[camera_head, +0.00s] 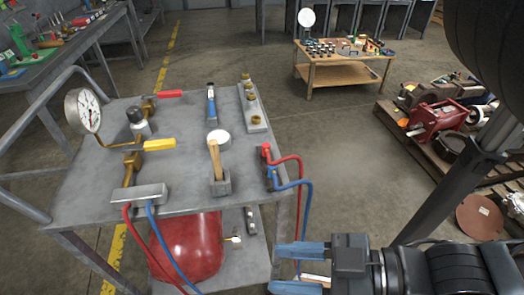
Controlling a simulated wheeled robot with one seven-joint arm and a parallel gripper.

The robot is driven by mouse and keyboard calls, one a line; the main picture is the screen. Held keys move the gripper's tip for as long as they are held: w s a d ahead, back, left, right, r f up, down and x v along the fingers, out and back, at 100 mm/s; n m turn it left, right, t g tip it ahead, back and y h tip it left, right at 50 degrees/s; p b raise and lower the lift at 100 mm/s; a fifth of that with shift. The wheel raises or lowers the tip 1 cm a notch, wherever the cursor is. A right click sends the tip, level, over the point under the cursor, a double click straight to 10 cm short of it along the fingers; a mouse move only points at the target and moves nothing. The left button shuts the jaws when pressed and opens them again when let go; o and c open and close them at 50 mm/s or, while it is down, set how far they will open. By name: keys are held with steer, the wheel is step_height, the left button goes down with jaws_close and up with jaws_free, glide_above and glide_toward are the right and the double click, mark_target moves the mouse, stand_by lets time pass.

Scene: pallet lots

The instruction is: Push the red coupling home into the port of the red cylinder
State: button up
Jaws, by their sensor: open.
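The red coupling (265,149) sits at the right edge of the grey cart's top, with a red hose looping down from it. The red cylinder (190,248) lies on the cart's lower shelf, its upper part hidden under the top.
A blue coupling (271,179) with a blue hose sits beside the red one. The cart top (185,185) carries a gauge (83,111), valves and a manifold block (138,195). Pallets with machinery (438,117) stand at right.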

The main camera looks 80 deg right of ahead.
steer(key=shift+o, duration=0.5)
steer(key=shift+w+a, duration=0.1)
steer(key=shift+w, duration=0.15)
steer(key=w+a+m+h, duration=0.1)
steer(key=w+a+m, duration=0.15)
steer(key=w, duration=0.85)
steer(key=w+a+m, duration=0.1)
steer(key=w+m, duration=0.3)
steer(key=w, duration=0.7)
steer(key=w+d+r+n+y+p, duration=0.1)
steer(key=w+d+r+n+y, duration=0.15)
steer(key=w+d+r, duration=0.4)
steer(key=w+d+r+n+y+p, duration=0.1)
steer(key=w+d+r+n+y, duration=0.2)
steer(key=w, duration=0.6)
steer(key=n+g+h, duration=0.3)
steer(key=g+h, duration=0.2)
steer(key=g, duration=1)
glide_above(264, 145)
steer(key=shift+y, duration=0.25)
step_height(264, 145, down, 8)
steer(key=shift+f, duration=0.1)
